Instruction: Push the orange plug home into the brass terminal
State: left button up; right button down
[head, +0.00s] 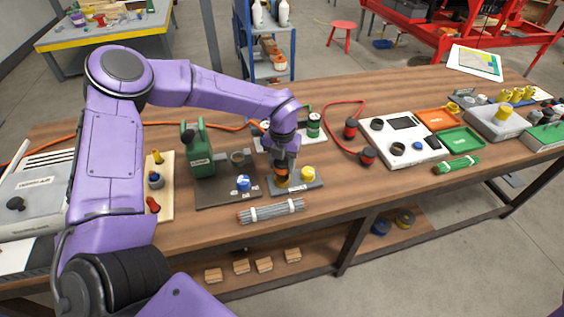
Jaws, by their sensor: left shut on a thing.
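My left gripper (283,168) points down over a small dark grey base plate (312,186) in the middle of the wooden bench. It is shut on a small orange and dark piece, the orange plug (282,172), seen just under the fingers. Brass-coloured metal shows low under the gripper, close to the plate. The plug and the brass terminal are too small and too covered by the fingers to tell how far one is in the other. A yellow knob-like part (308,172) stands on the same plate, just right of the gripper. My right gripper is not in view.
A strapped grey bundle (270,210) lies in front. A white instrument box (405,142) and red leads (333,112) lie to the right.

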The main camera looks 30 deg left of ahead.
pick_arm(q)
jog(key=shift+f+b, duration=1.15)
jog(key=shift+f, duration=0.4)
jog(key=o, duration=1.3)
jog(key=shift+c, duration=0.2)
notch_tip(320, 180, up, 11)
jog(key=shift+f+b, duration=0.2)
jog(key=shift+b, duration=0.6)
